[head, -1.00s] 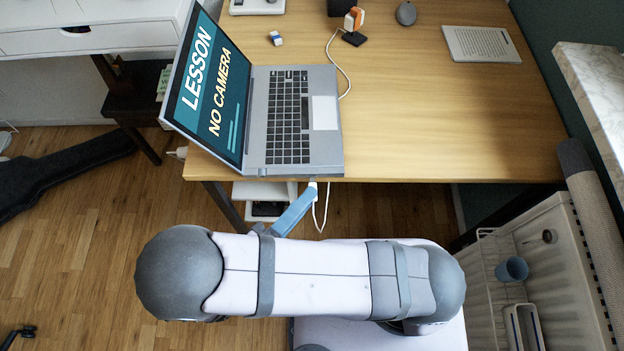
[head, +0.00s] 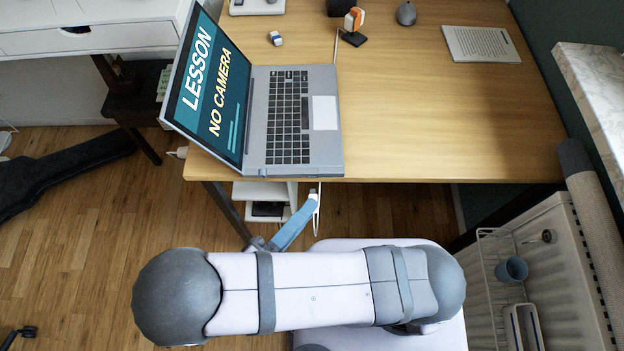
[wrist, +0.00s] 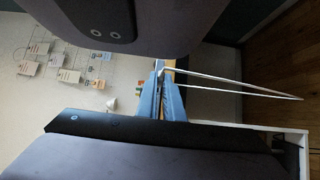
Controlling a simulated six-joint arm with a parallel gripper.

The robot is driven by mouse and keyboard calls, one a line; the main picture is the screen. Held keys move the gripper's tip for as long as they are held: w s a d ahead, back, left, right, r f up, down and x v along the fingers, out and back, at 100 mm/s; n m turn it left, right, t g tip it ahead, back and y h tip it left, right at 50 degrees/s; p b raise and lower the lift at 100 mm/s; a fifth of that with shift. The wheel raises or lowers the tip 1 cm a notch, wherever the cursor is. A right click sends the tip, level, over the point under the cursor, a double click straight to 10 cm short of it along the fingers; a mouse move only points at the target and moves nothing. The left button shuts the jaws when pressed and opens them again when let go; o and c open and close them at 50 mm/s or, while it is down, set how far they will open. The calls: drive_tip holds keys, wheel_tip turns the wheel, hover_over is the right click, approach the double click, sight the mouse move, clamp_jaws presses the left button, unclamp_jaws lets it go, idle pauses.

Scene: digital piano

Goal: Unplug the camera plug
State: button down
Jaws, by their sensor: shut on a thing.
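The open laptop (head: 323,112) stands on the desk, its screen (head: 208,90) reading "LESSON NO CAMERA". My gripper (head: 309,206) is below the desk's front edge in the head view, shut on the white plug (head: 314,193). The plug is apart from the laptop's near edge. In the wrist view, the blue fingers of my gripper (wrist: 161,95) are close together, with the plug mostly hidden between them. The white cable (wrist: 232,81) trails right from the fingertips there. A small orange-and-white device on a black stand (head: 354,22), with a white cable beside it, stands at the back of the desk.
The wooden desk (head: 440,120) is clear right of the laptop. An e-reader (head: 481,44), a grey mouse-like object (head: 406,13) and a small eraser-like block (head: 276,38) lie toward the back. A radiator (head: 560,270) with a rack is at the right.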

drive_tip(key=shift+s, duration=1.3)
